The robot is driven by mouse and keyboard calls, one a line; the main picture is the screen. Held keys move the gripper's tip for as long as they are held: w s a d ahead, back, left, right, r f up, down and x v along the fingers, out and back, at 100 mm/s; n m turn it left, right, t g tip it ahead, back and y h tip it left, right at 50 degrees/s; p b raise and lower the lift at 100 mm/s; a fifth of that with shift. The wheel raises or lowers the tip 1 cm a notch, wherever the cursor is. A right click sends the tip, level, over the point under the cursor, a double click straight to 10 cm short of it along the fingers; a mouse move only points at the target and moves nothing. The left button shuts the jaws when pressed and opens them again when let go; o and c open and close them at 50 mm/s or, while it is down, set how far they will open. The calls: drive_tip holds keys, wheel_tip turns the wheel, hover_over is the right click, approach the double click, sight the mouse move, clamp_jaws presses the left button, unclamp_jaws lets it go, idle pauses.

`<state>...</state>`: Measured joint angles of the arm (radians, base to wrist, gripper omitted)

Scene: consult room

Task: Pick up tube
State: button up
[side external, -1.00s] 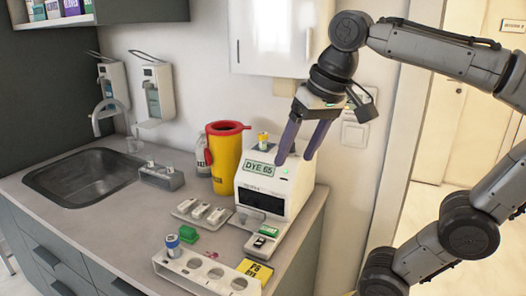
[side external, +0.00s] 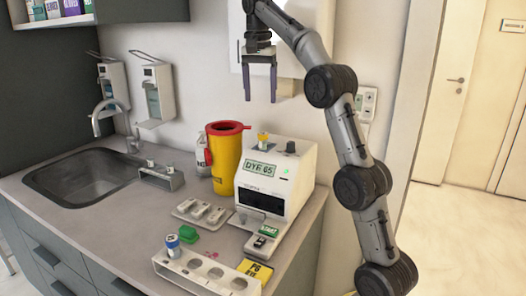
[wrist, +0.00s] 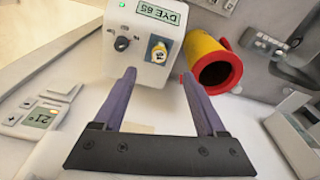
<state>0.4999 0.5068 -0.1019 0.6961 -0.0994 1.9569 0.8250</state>
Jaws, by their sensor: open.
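A yellow-topped tube (side external: 263,139) stands upright in the top of the white machine (side external: 272,178) labelled "DYE 65"; in the wrist view the tube (wrist: 158,50) appears just beyond my fingertips. A blue-and-white tube (side external: 172,244) stands at the left end of a white rack (side external: 205,280) on the counter. My gripper (side external: 260,99) is open and empty, pointing down above the machine and apart from the yellow-topped tube. In the wrist view, my gripper (wrist: 158,74) has both purple fingers spread.
A yellow sharps bin with a red rim (side external: 224,160) stands left of the machine. A dark knob (side external: 291,148) sticks up beside the yellow-topped tube. A wall cabinet (side external: 312,50) is behind my gripper.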

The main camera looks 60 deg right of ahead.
sight(263, 133)
drive_tip(key=f, duration=0.2)
drive_tip(key=d+f, duration=0.1)
drive_tip(key=f, duration=0.5)
drive_tip(key=shift+d, duration=0.2)
drive_tip(key=shift+w+d+f, duration=0.1)
drive_tip(key=shift+d+f, duration=0.05)
drive_tip(key=shift+f, duration=0.85)
drive_tip(key=shift+w+d+f, duration=0.1)
drive_tip(key=shift+d+f, duration=0.1)
drive_tip(key=shift+f, duration=0.75)
drive_tip(key=shift+d+f, duration=0.15)
drive_tip(key=shift+f, duration=0.85)
clamp_jaws()
